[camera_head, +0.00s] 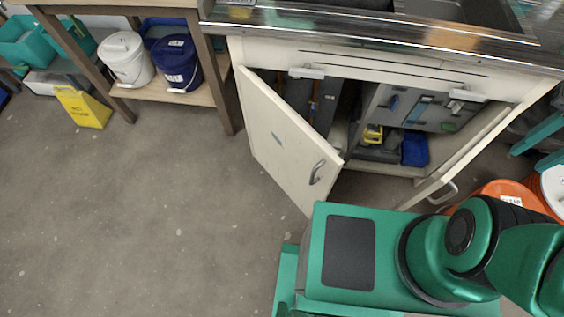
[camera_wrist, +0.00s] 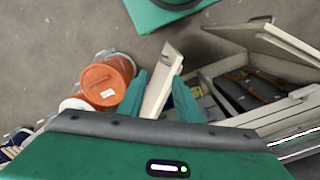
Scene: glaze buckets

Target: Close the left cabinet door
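The cabinet's left door (camera_head: 287,142) is cream with a grey handle (camera_head: 317,172) and stands wide open, swung out over the floor. In the wrist view it shows at upper right (camera_wrist: 278,42). The right door (camera_head: 475,150) is also open; its top edge (camera_wrist: 163,75) appears between my fingers in the wrist view. My gripper (camera_wrist: 160,95) has two green fingers, spread apart. In the head view the fingertips (camera_head: 525,160) show at the right edge, beside the right door and far from the left door. I cannot tell whether they touch the right door.
Inside the cabinet are a yellow item (camera_head: 372,134) and a blue bin (camera_head: 415,149). An orange bucket (camera_wrist: 107,82) stands beside the right door. A metal-edged counter (camera_head: 380,32) runs above. A yellow floor sign (camera_head: 83,107) stands far left. The floor left of the left door is clear.

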